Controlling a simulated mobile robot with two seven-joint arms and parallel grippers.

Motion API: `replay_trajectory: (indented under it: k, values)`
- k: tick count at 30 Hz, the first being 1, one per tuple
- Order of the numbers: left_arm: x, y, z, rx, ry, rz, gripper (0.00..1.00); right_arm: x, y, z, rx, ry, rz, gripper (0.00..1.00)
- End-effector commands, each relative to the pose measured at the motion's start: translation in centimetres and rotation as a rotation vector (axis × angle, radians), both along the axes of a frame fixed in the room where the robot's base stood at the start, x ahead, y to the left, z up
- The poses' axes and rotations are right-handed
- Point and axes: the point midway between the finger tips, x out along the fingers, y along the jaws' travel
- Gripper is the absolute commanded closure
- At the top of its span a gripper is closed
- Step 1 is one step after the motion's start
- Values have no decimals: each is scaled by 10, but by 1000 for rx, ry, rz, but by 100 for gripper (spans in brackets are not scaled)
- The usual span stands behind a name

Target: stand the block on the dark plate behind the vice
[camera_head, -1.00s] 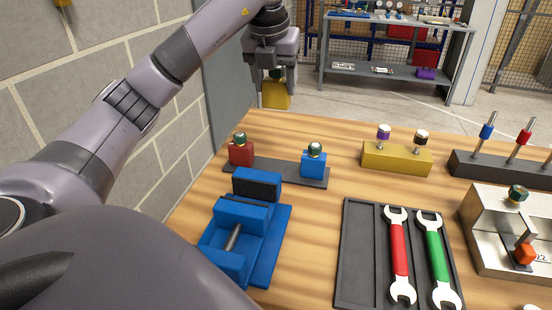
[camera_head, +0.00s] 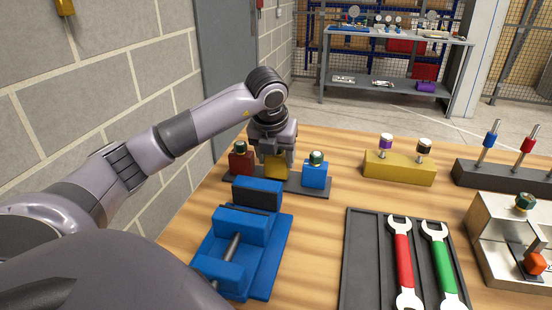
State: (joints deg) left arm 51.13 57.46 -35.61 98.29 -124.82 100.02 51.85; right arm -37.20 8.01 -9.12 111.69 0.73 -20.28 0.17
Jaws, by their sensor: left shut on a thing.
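My left gripper (camera_head: 274,153) comes down from above and is shut on the yellow block (camera_head: 277,168). The yellow block is over the dark plate (camera_head: 322,191) behind the blue vice (camera_head: 243,238), between a red block (camera_head: 240,161) and a blue block (camera_head: 315,174) that both stand on the plate. The red and blue blocks each have a green knob on top. The yellow block looks upright; its top is hidden by the gripper. Its lower edge is partly hidden behind the vice jaw, so I cannot tell whether it touches the plate. My right gripper is not in view.
A black tray (camera_head: 371,268) with a red wrench (camera_head: 403,262) and a green wrench (camera_head: 438,262) lies right of the vice. A yellow holder (camera_head: 399,168), a dark peg rack (camera_head: 495,176) and a metal fixture (camera_head: 490,235) stand further right. A block wall rises at left.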

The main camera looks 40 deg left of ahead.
Motion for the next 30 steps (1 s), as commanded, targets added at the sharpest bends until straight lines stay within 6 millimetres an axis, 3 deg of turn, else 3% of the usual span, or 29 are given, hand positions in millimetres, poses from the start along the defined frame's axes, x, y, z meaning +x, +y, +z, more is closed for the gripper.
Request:
replay_trajectory:
  k: [13, 14, 15, 16, 25, 30]
  values:
    - [0, 0, -12, 1, -4, 2, 77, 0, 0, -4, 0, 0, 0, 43]
    - [0, 0, -11, 0, -1, 1, 31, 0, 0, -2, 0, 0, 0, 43]
    - [0, 0, -11, 0, -1, 1, 18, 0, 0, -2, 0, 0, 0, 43]
    - [0, 0, -11, 0, -1, 1, 15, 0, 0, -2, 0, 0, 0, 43]
    - [0, 0, -10, 0, -1, 1, 15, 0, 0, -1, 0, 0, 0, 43]
    - [-3, -2, 7, 0, -6, 1, 15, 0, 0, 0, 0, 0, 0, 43]
